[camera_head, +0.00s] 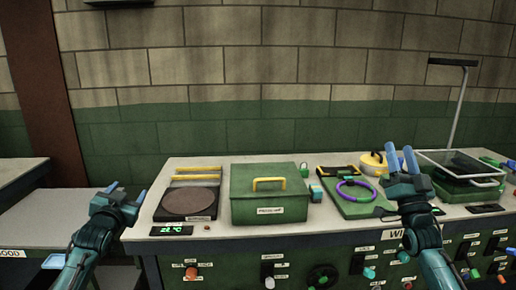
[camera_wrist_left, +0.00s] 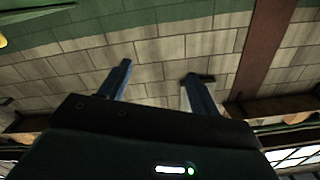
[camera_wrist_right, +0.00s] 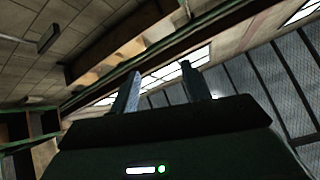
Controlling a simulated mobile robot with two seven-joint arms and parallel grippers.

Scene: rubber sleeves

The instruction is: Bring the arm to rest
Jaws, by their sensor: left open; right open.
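My left gripper (camera_head: 125,191) is raised at the left of the workbench, open and empty, with its two blue fingers apart. In the left wrist view its fingers (camera_wrist_left: 156,88) point at the brick wall. My right gripper (camera_head: 401,160) is raised in front of the right part of the workbench, open and empty, fingers pointing up. In the right wrist view its fingers (camera_wrist_right: 160,85) stand apart against the ceiling and windows. The right gripper hides part of the bench behind it.
The workbench (camera_head: 225,232) carries a round dark plate (camera_head: 188,202), a green box with yellow handle (camera_head: 270,197), a purple ring (camera_head: 356,191) on a green board, a yellow pot (camera_head: 373,163) and a clear-lidded tray (camera_head: 462,167). A lower grey table (camera_head: 45,215) stands at left.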

